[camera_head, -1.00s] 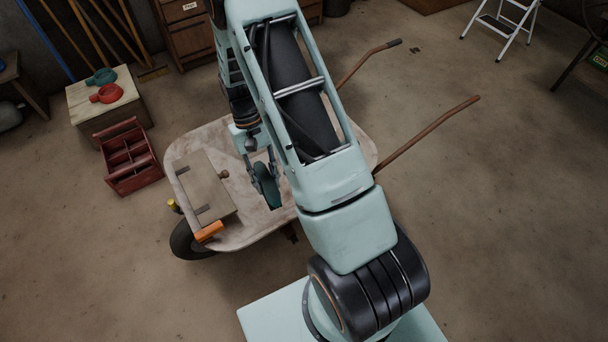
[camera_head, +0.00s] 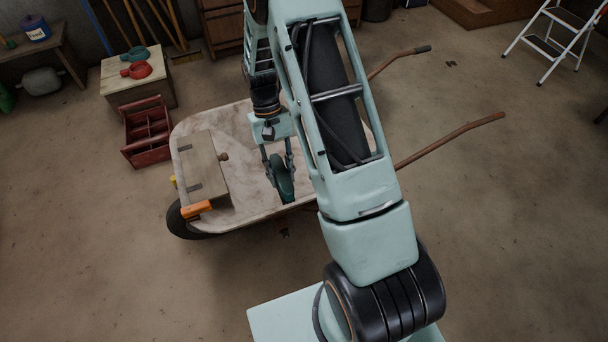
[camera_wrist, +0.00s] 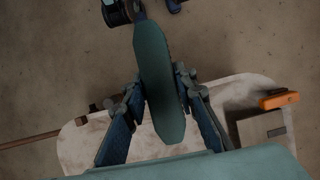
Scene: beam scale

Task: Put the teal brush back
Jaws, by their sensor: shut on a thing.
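A teal brush (camera_head: 285,186) hangs between the fingers of my gripper (camera_head: 277,165) in the head view, over the near edge of the wheelbarrow tray (camera_head: 230,114). In the wrist view the brush (camera_wrist: 160,85) is a long, rounded teal shape. The fingers of my gripper (camera_wrist: 163,100) close on it from both sides. I cannot tell from these views how high it is above the tray or which end is the bristles.
A wooden box (camera_head: 202,165) with an orange clamp-like piece (camera_head: 196,209) lies at the tray's left. A red divided caddy (camera_head: 147,134) stands on the floor beyond. A crate (camera_head: 125,91) bears a teal and a red ring-shaped item. Open floor lies at left.

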